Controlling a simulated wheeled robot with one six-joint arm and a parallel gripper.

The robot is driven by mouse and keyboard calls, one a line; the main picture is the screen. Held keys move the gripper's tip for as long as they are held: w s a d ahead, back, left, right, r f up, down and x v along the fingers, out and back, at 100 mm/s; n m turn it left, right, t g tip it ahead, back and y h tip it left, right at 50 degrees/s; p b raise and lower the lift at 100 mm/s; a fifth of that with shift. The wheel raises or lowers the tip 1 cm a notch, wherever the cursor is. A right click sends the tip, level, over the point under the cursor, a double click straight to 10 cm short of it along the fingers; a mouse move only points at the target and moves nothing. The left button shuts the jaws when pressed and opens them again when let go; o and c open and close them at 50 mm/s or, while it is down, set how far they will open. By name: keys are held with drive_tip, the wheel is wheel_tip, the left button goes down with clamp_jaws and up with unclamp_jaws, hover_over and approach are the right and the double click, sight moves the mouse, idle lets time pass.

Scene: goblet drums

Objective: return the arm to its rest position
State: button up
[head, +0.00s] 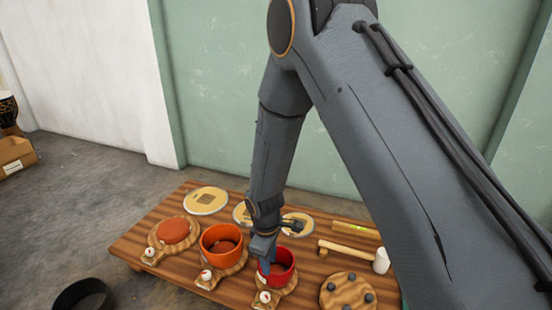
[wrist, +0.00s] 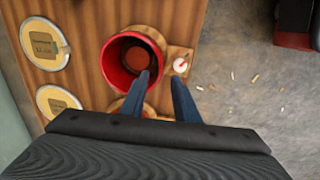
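My arm reaches down over the wooden table (head: 130,244) in the head view. My gripper (head: 266,266) is at the left rim of a red drum shell (head: 283,272). In the wrist view my gripper (wrist: 161,78) shows two dark blue fingers with a clear gap between them. One finger overlaps the inside of the red drum shell (wrist: 112,62), and the other is outside its rim. I cannot tell whether either finger touches the wall. The fingers hold nothing that I can see.
An orange drum shell (head: 221,241) and a brown-topped round piece (head: 173,231) stand to the left. Pale discs (head: 206,201) lie behind. A mallet (head: 350,252) and a knobbed wooden disc (head: 348,292) lie to the right. A dark ring (head: 82,296) is on the floor.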

drive_tip(key=s+r+m, duration=0.1)
drive_tip(key=s+r, duration=0.2)
drive_tip(key=r, duration=0.4)
drive_tip(key=s+a+r+m, duration=0.1)
drive_tip(key=s+r+m, duration=0.1)
drive_tip(key=s+r, duration=0.3)
drive_tip(key=s+r+m, duration=0.1)
drive_tip(key=s+r, duration=0.1)
drive_tip(key=r, duration=0.6)
drive_tip(key=s+d+r+m+y, duration=0.1)
drive_tip(key=s+r+m, duration=0.1)
drive_tip(key=s+r, duration=0.5)
drive_tip(key=s+d+r+m+y, duration=0.15)
drive_tip(key=s+r, duration=0.25)
drive_tip(key=s, duration=0.6)
drive_tip(key=d+r+m+h+p, duration=0.1)
drive_tip(key=d+r+m+p, duration=0.2)
drive_tip(key=d+r+p, duration=0.7)
drive_tip(key=d+r+m+h+p, duration=0.1)
drive_tip(key=d+r+m+p, duration=0.2)
drive_tip(key=d+r+p, duration=0.7)
wheel_tip(320, 180, up, 5)
drive_tip(key=p, duration=1.4)
drive_tip(key=shift+d+r+g, duration=0.2)
drive_tip(key=shift+d+g, duration=0.2)
